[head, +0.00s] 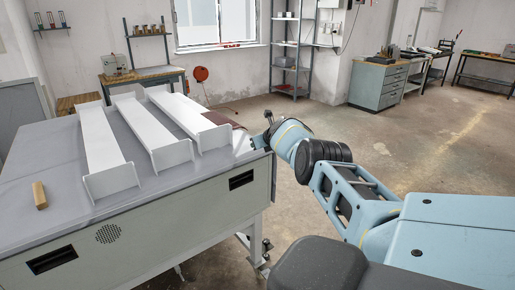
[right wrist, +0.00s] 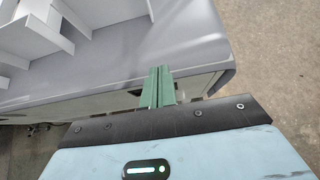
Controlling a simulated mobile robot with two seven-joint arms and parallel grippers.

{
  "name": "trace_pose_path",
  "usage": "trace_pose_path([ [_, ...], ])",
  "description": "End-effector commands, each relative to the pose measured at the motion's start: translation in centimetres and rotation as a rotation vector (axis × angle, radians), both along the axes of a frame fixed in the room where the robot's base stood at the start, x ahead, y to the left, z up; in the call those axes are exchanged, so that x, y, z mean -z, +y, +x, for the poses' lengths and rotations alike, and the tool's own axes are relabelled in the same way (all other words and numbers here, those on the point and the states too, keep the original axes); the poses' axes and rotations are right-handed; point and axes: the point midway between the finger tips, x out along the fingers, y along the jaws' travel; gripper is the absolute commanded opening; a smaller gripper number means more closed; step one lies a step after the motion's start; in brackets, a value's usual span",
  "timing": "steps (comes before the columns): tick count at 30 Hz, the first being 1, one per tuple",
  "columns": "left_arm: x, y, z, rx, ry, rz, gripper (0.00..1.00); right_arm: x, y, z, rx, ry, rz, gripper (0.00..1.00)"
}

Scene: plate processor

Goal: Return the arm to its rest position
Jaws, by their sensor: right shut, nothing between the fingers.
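My right arm (head: 345,190) comes in from the right in the head view and reaches to the right edge of the grey plate processor (head: 190,222). Its gripper is mostly hidden behind the arm there. In the right wrist view my right gripper (right wrist: 157,88) shows two green fingers pressed together with nothing between them, over the edge of the machine's grey top (right wrist: 190,45). My left gripper and left arm are not in view.
Long white racks (head: 105,145) with upright end plates lie on the machine top. A small wooden block (head: 39,195) stands at its left. A workbench (head: 140,84), a shelf (head: 287,67) and a drawer cabinet (head: 378,88) stand behind. Open floor (head: 420,165) lies to the right.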

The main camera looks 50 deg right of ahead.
Motion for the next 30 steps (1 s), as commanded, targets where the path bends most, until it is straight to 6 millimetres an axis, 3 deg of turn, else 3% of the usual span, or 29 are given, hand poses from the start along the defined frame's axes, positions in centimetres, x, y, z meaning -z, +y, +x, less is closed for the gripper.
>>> trace_pose_path([
  [17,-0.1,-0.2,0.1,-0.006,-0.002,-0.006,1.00,0.2,0.0,-0.1,-0.011,0.015,-0.027,0.00],
  [23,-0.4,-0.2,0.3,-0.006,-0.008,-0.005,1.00,4.6,0.2,-1.1,-0.147,0.157,-0.300,0.00],
  [30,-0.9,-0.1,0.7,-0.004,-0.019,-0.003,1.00,12.2,3.3,-3.4,-0.485,0.401,-0.780,0.00],
])
